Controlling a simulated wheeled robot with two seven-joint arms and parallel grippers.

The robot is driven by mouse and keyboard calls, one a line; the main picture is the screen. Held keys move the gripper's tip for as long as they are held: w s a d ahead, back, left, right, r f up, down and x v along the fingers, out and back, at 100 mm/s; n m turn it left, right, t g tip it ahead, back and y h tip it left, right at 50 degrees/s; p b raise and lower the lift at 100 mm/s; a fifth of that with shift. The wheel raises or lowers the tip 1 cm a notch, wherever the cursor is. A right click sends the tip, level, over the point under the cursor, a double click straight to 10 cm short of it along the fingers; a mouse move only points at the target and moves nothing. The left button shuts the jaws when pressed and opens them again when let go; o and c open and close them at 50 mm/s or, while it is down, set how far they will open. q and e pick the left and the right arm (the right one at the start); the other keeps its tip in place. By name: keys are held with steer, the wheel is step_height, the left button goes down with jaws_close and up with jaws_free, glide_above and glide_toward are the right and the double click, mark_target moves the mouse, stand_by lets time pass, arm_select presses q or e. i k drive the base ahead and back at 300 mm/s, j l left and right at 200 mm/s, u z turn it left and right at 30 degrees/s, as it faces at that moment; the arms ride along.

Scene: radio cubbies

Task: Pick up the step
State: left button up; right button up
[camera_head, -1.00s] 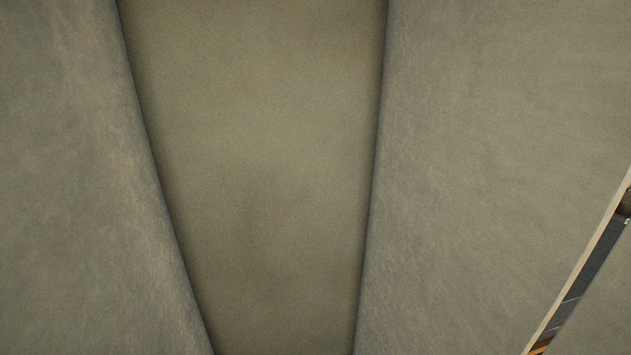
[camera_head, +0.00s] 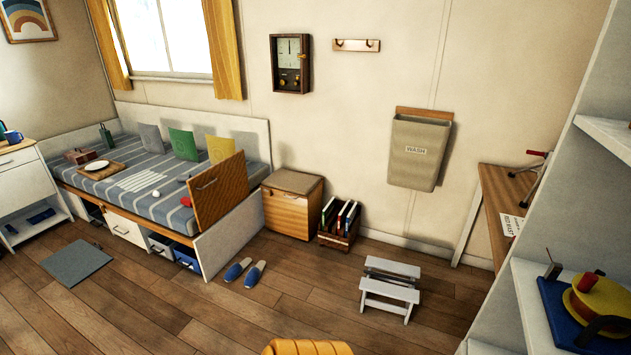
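The step (camera_head: 389,289) is a small white two-tread step stool. It stands upright on the wooden floor, right of centre in the head view, below the hanging wash bag and in front of the wall. Nothing touches it that I can see. Neither of my grippers is in view.
A book crate (camera_head: 339,224) and a wooden cabinet (camera_head: 292,204) stand behind left of the step. Blue slippers (camera_head: 246,272) lie on the floor. A desk (camera_head: 497,211) and white shelves (camera_head: 538,300) are at the right. A yellow thing (camera_head: 307,347) shows at the bottom edge. Floor left of the step is clear.

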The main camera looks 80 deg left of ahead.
mark_target(409, 294)
steer(key=u, duration=1.95)
steer(key=i+j+z, duration=0.1)
steer(key=i+j, duration=0.35)
steer(key=i+j+z, duration=0.1)
steer(key=i, duration=0.4)
steer(key=i+j+z, duration=0.15)
steer(key=i, duration=0.35)
steer(key=i+j+z, duration=0.1)
steer(key=i+j, duration=0.3)
steer(key=i+l, duration=0.15)
steer(key=i, duration=0.2)
steer(key=i+l+z, duration=0.15)
steer(key=i, duration=0.2)
